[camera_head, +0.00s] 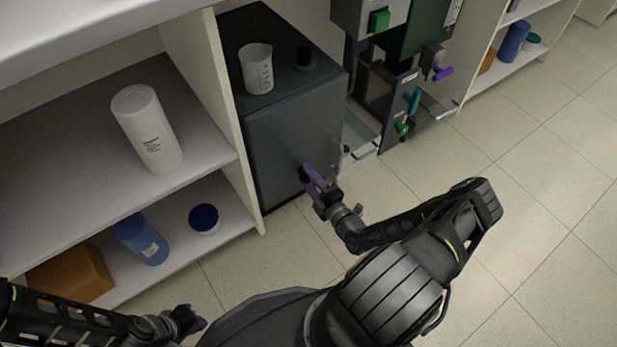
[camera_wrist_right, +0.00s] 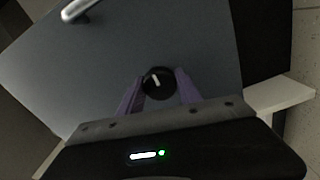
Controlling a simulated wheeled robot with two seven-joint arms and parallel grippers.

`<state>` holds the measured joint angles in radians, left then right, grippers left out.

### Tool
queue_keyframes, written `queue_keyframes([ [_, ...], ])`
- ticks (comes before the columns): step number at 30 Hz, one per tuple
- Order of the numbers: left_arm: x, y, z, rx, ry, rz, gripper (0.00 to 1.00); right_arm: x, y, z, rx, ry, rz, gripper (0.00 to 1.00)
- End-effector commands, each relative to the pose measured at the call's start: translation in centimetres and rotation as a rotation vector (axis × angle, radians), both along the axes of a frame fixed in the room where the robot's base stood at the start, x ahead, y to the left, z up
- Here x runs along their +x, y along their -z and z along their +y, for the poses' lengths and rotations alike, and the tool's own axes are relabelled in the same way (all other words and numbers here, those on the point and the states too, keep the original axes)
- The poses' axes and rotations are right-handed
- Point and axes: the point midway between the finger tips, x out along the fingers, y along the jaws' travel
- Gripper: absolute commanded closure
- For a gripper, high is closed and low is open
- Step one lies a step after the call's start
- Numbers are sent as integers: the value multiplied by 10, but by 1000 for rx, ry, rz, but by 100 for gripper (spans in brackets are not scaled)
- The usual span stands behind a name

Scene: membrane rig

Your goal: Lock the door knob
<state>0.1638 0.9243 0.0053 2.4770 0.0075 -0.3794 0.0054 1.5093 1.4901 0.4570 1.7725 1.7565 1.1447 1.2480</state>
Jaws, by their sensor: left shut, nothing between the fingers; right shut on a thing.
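The door knob (camera_wrist_right: 158,82) is a round black knob with a white mark on a dark grey door (camera_wrist_right: 100,70) in the right wrist view. My right gripper (camera_wrist_right: 158,92) has its purple fingers on both sides of the knob, shut on it. In the head view my right gripper (camera_head: 308,177) reaches the front of the dark cabinet (camera_head: 285,140) and hides the knob. My left gripper (camera_head: 195,322) is shut and empty at the bottom left of the head view, far from the door.
A silver handle (camera_wrist_right: 80,8) is on the same door. A beaker (camera_head: 257,70) stands on the cabinet. Shelves at left hold a white bottle (camera_head: 147,130), a blue bottle (camera_head: 141,240) and a brown box (camera_head: 72,273). The floor (camera_head: 540,210) at right is clear.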

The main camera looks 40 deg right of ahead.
Motion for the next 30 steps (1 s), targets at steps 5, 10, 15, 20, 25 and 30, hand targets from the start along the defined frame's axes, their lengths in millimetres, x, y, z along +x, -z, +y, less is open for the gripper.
queue_keyframes([
  [5,0,0,0,0,0,0,100,0,0,-1,6,3,0,99],
  [10,0,0,0,0,0,0,100,0,0,-1,6,3,0,99],
  [15,0,0,0,0,0,0,100,0,0,-1,5,2,0,46],
  [20,0,0,0,0,0,0,100,0,0,0,4,1,0,37],
  [25,0,0,0,0,0,0,100,0,0,0,4,1,0,37],
  [30,0,-3,0,0,0,1,100,-8,0,0,4,2,2,37],
])
